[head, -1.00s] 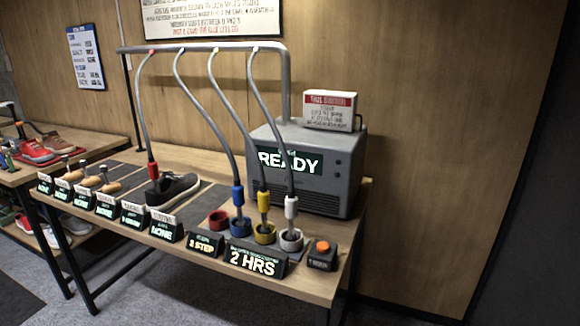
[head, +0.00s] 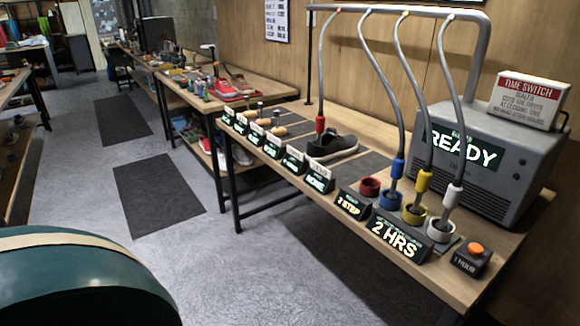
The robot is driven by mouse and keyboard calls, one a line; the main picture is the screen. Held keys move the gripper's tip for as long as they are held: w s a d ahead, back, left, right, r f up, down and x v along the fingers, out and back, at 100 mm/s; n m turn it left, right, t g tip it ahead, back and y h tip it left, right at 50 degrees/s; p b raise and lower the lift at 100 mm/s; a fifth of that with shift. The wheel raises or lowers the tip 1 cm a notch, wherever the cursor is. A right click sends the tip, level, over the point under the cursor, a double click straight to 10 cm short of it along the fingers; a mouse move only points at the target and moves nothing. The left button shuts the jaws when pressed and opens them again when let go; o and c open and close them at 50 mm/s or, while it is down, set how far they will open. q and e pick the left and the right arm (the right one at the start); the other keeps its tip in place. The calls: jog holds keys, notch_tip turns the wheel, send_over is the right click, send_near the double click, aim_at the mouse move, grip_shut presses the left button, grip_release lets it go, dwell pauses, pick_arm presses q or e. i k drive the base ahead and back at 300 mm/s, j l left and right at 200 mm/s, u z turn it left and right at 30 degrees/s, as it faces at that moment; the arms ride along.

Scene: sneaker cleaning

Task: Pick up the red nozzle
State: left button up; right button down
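The red nozzle (head: 320,125) hangs at the end of a grey hose over a dark sneaker (head: 332,148) with a pale sole on the table. Its tip is at the sneaker's opening; I cannot tell whether it touches. An empty red holder ring (head: 370,187) sits at the table's front. The blue nozzle (head: 397,169), yellow nozzle (head: 423,181) and white nozzle (head: 452,197) stand in their matching holders beside it. Neither of my grippers shows in the head view.
A grey machine (head: 460,160) reading READY stands at the table's right, with a TIME SWITCH sign (head: 528,99) on top. An orange button box (head: 472,258) is at the near corner. Small signs line the front edge. Open floor with dark mats (head: 158,193) lies left.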

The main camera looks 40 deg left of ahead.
aim_at(320, 118)
jog(key=i+j+z, duration=0.15)
jog(key=j, duration=0.35)
jog(key=i+j+z, duration=0.15)
jog(key=j, duration=0.35)
jog(key=j+z, duration=0.15)
jog(key=j, duration=0.35)
jog(key=i+j+z, duration=0.1)
jog(key=j, duration=0.45)
